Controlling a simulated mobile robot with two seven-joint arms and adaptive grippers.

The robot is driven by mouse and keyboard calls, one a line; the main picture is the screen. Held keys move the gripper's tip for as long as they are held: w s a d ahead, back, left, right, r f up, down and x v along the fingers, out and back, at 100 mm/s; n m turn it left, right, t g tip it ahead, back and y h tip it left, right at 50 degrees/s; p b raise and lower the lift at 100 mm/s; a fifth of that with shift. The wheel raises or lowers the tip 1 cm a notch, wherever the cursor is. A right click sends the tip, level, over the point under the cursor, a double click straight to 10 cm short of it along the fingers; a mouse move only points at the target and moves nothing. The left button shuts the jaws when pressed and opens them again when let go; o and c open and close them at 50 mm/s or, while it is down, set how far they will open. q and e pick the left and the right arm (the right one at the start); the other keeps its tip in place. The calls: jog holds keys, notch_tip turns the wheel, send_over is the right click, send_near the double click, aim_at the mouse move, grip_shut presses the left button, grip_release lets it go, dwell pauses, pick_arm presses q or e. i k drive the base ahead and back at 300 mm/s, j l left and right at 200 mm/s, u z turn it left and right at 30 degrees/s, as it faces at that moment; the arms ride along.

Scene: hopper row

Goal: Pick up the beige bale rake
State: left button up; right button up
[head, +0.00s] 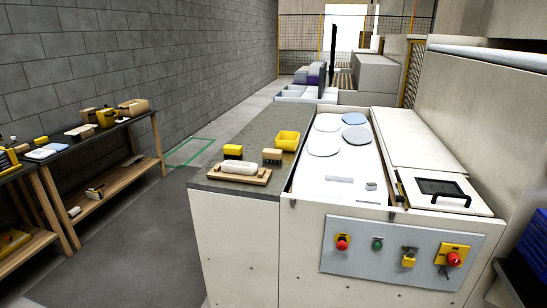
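I cannot pick out the beige bale rake for certain. A pale beige rounded piece (239,167) lies on a tan wooden board (226,177) at the near end of the grey counter. Just behind it stands a small tan block with a dark lower part (272,156), which may be a brush or a toothed tool. On the left bench, a beige box-like thing (134,106) sits toward the far end. Neither of my grippers is in view.
The grey counter (246,136) also holds a yellow block (233,151) and a yellow bin (287,140). A white hopper bed with round discs (327,122) adjoins it, above a control panel (400,248). Open floor (140,225) lies between counter and left bench.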

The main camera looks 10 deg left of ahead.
aim_at(272, 154)
jog(key=i+j+z, duration=0.1)
jog(key=j, duration=0.2)
jog(key=i+j+z, duration=0.25)
jog(key=j, duration=0.35)
jog(key=i+j+z, duration=0.1)
jog(key=j, duration=0.2)
jog(key=i, duration=0.05)
